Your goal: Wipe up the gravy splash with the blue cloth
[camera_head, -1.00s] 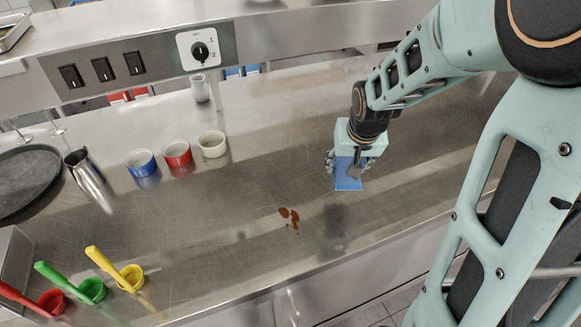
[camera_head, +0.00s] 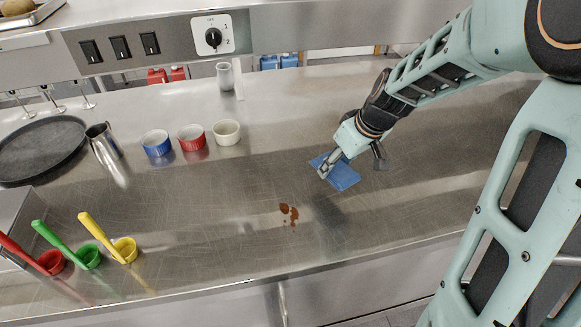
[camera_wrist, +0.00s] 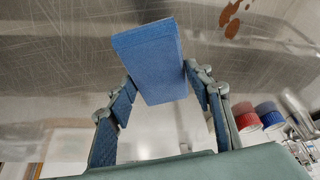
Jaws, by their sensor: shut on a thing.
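The gravy splash (camera_head: 289,213) is several brown spots on the steel counter, left of and nearer the front than my gripper. It also shows at the top right in the wrist view (camera_wrist: 232,20). The blue cloth (camera_head: 343,178) is a flat folded block, tilted, at my fingertips. In the wrist view the cloth (camera_wrist: 150,60) sticks out between the two fingers. My gripper (camera_head: 329,166) is shut on the cloth and holds it apart from the splash. A shadow lies on the counter below the cloth, which appears raised above the surface.
Blue (camera_head: 157,143), red (camera_head: 192,138) and cream (camera_head: 227,132) ramekins stand left of my gripper. Red, green and yellow handled cups (camera_head: 124,250) are at the front left. A steel jug (camera_head: 104,145) and a dark round tray (camera_head: 40,150) stand at the left. The counter around the splash is clear.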

